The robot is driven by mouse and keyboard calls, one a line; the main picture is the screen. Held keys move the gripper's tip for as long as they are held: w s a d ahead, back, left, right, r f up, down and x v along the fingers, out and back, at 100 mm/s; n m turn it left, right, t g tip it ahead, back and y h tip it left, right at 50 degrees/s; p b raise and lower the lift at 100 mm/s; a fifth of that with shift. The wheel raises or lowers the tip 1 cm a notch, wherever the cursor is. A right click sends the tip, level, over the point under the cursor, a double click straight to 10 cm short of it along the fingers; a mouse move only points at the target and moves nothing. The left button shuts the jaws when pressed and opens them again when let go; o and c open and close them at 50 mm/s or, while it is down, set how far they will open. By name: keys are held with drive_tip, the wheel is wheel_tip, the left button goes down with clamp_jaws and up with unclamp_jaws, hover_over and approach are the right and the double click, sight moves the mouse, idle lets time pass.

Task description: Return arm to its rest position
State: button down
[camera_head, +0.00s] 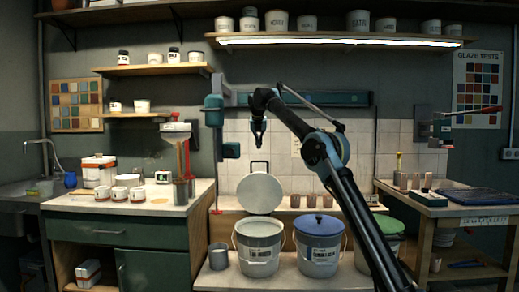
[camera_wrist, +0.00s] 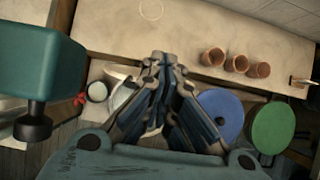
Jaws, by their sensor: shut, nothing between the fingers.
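My gripper (camera_head: 258,141) hangs pointing down at the end of my black arm, in the air in front of the tiled wall, above the round white lid that stands on the low bench. In the wrist view my gripper (camera_wrist: 163,58) has its fingertips together and holds nothing. Below it in that view lie the bench top and the buckets. My arm reaches up from the lower right of the head view and bends at a high elbow.
On the low bench are an open white bucket (camera_head: 259,246), a blue-lidded bucket (camera_head: 319,244) and a green-lidded bucket (camera_head: 384,228). The upright lid (camera_head: 259,193) and several terracotta cups (camera_wrist: 212,57) stand behind. A teal mixer-like device (camera_wrist: 38,62) is close on the left. A lit shelf (camera_head: 340,41) hangs above.

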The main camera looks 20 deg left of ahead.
drive_tip(key=s+d+r+m+h, duration=0.1)
drive_tip(key=s+d+m, duration=0.3)
drive_tip(key=d, duration=0.6)
drive_tip(key=s+d+r+m, duration=0.1)
drive_tip(key=s+d+m, duration=0.1)
drive_tip(key=d+m, duration=0.65)
drive_tip(key=s+d+f+m+g, duration=0.1)
drive_tip(key=s+d+f+m, duration=0.2)
drive_tip(key=s+d, duration=0.55)
drive_tip(key=s+d+f+m+g, duration=0.1)
drive_tip(key=s+d+f+m, duration=0.4)
drive_tip(key=d, duration=0.7)
drive_tip(key=s+d+f+m, duration=0.4)
drive_tip(key=s+d+f, duration=0.25)
drive_tip(key=s, duration=0.45)
drive_tip(key=s+d+f+m, duration=0.5)
drive_tip(key=s+d+f, duration=0.15)
drive_tip(key=s, duration=0.35)
drive_tip(key=s+d+f+m+g, duration=0.1)
drive_tip(key=s+d+f+m, duration=0.3)
drive_tip(key=s+f+m, duration=0.5)
drive_tip(key=s+f, duration=0.9)
drive_tip(key=f, duration=0.3)
drive_tip(key=shift+s+f+g, duration=0.15)
drive_tip(key=shift+s+g, duration=0.2)
drive_tip(key=shift+g, duration=0.05)
drive_tip(key=shift+w, duration=0.15)
